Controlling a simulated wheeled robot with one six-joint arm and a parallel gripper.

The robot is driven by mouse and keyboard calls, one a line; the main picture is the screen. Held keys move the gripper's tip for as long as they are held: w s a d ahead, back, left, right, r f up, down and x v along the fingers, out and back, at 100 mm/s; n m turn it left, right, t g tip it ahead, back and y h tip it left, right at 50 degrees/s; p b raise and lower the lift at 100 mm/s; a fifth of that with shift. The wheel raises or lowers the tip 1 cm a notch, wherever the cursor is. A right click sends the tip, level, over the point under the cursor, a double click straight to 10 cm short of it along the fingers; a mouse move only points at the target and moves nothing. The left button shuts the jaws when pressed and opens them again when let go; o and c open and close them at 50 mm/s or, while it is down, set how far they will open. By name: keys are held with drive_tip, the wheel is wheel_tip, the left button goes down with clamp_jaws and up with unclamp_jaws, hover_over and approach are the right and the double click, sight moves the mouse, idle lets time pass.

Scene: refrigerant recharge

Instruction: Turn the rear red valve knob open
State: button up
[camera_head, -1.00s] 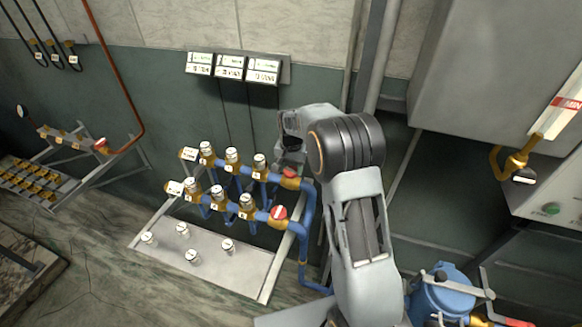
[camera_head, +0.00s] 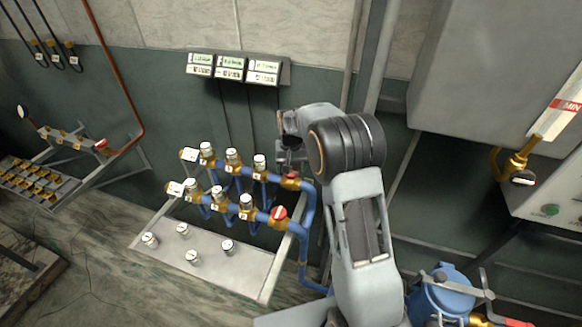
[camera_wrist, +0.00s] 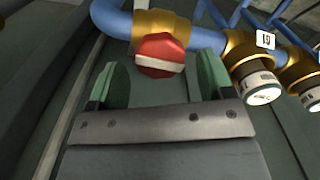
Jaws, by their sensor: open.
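The rear red valve knob (camera_head: 291,176) sits at the right end of the rear blue pipe row. In the wrist view the red knob (camera_wrist: 160,56) has a pale bar across its face, close to level in the picture, on a brass valve body (camera_wrist: 160,24). My gripper (camera_wrist: 163,80) is open, one green-lined finger to each side below the knob, with nothing between them. The knob appears just beyond the fingertips; I cannot tell whether they touch it. In the head view my gripper (camera_head: 290,158) is close above the knob and partly hidden by my wrist.
The front red knob (camera_head: 279,213) is on the lower, nearer pipe. Several brass valves with white caps (camera_head: 232,155) line the pipes left of the knobs. Loose white caps (camera_head: 228,246) stand on the metal tray (camera_head: 255,277). A blue vessel (camera_head: 440,290) stands lower right.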

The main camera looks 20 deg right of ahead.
wheel_tip(320, 180, up, 7)
drive_tip(key=p, duration=0.4)
drive_tip(key=shift+f, duration=0.2)
drive_tip(key=shift+f, duration=0.1)
drive_tip(key=s+r+t+b, duration=0.1)
drive_tip(key=s+r, duration=0.2)
drive_tip(key=s, duration=0.6)
drive_tip(key=s+r+n+t+b, duration=0.1)
drive_tip(key=s+r+t, duration=0.1)
drive_tip(key=s, duration=0.7)
drive_tip(key=s+r+n+t, duration=0.1)
drive_tip(key=s+r, duration=0.3)
drive_tip(key=s, duration=0.5)
drive_tip(key=shift+r+t+b, duration=0.35)
drive_tip(key=shift+t+b, duration=0.05)
